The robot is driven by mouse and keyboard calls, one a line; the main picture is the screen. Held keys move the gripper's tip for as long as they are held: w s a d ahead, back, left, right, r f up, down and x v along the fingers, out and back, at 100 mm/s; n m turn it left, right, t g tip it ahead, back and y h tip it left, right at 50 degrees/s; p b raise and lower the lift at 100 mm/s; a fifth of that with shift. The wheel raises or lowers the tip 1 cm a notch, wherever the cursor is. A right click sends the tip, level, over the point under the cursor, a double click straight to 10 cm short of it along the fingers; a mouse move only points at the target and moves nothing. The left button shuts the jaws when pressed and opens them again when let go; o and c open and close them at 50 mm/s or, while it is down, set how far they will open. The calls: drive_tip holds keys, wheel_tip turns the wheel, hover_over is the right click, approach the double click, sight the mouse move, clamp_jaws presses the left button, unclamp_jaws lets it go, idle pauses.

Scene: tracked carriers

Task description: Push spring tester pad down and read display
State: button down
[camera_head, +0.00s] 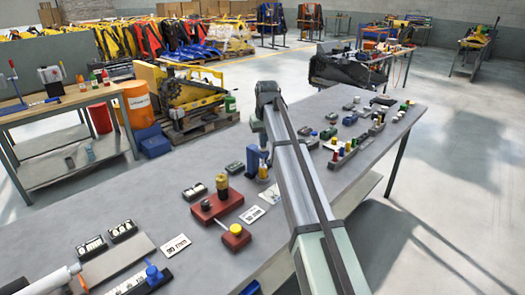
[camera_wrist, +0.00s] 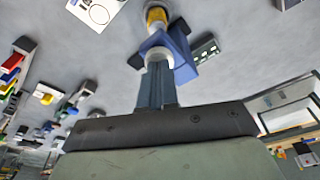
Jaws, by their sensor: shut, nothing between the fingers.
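A blue stand (camera_head: 255,160) on the grey table, with a yellow cylinder (camera_head: 263,171) at its front, looks like the spring tester. In the wrist view the blue stand (camera_wrist: 181,52) and yellow cylinder (camera_wrist: 157,17) lie just beyond my fingers, with a pale round pad (camera_wrist: 158,57) at the fingertips. My gripper (camera_wrist: 157,68) is shut and empty, its tips over or against the pad; contact cannot be told. A small dark box with a display (camera_wrist: 205,50) sits beside the stand, also in the head view (camera_head: 235,168); its reading is too small to make out.
Several small devices crowd the far right half. White printed cards (camera_head: 252,214) lie flat. My arm crosses the table's middle.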

drive_tip(key=shift+f, duration=0.35)
idle(0.6)
drive_tip(key=shift+r, duration=0.15)
drive_tip(key=shift+w+v, duration=0.2)
drive_tip(key=shift+v, duration=0.7)
drive_tip(key=shift+w+v, duration=0.2)
drive_tip(key=shift+v, duration=0.7)
drive_tip(key=shift+w+v, duration=0.15)
drive_tip(key=shift+v, duration=0.8)
drive_tip(key=shift+a+r, duration=0.1)
drive_tip(key=shift+a, duration=0.05)
